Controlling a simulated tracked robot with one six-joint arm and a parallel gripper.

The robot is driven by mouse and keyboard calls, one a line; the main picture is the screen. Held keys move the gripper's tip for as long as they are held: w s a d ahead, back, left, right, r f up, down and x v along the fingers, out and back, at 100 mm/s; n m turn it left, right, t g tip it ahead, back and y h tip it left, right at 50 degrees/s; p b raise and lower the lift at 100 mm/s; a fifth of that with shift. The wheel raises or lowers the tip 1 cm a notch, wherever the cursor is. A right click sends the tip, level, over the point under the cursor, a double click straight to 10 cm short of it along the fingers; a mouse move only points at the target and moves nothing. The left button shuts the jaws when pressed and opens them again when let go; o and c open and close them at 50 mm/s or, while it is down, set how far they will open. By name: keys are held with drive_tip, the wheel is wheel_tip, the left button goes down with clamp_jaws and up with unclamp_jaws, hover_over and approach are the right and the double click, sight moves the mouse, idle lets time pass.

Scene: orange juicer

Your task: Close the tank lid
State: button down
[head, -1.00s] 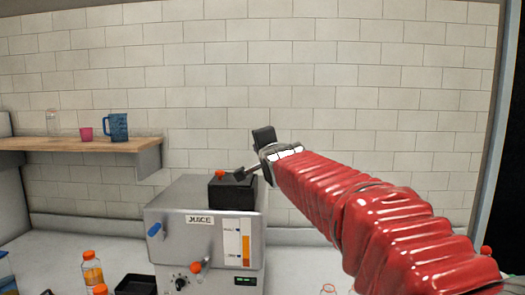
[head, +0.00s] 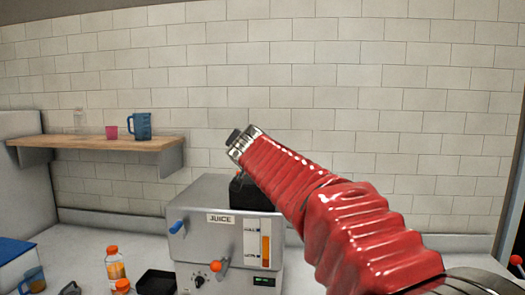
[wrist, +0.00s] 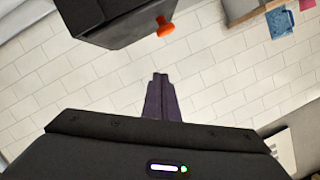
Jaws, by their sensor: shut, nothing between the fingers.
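The silver juicer (head: 222,243) stands on the counter, labelled JUICE. A black tank lid (head: 247,196) is on its top, mostly hidden behind my red arm in the head view. In the wrist view the black lid (wrist: 112,22) fills the upper left, with an orange knob (wrist: 165,27) sticking out of it. I cannot tell whether the lid is fully closed. My gripper (wrist: 160,76) is shut and empty, with its dark fingers apart from the lid and knob in the wrist view. In the head view its fingers are hidden.
Orange-capped bottles (head: 116,268) and a black tray (head: 156,283) stand left of the juicer. The tiled wall is behind.

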drive_tip(key=a+f+n, duration=0.1)
drive_tip(key=a+f+n+h, duration=0.1)
drive_tip(key=a+f+n, duration=0.1)
drive_tip(key=shift+w+a+h, duration=0.15)
drive_tip(key=shift+w+h, duration=0.05)
drive_tip(key=shift+h, duration=0.1)
drive_tip(key=shift+a+f+n+h, duration=0.2)
drive_tip(key=shift+a+f+n, duration=0.05)
drive_tip(key=shift+f+n, duration=0.25)
drive_tip(key=shift+a+f+n+h, duration=0.2)
drive_tip(key=shift+f+n, duration=0.15)
drive_tip(key=shift+n, duration=0.15)
drive_tip(key=shift+f+g, duration=0.1)
drive_tip(key=shift+g, duration=0.3)
drive_tip(key=shift+w+d+r, duration=0.1)
drive_tip(key=shift+w+r, duration=0.05)
drive_tip(key=shift+r, duration=1.85)
drive_tip(key=shift+s+r, duration=0.2)
drive_tip(key=shift+r, duration=0.05)
drive_tip(key=v, duration=0.9)
drive_tip(key=shift+s, duration=0.35)
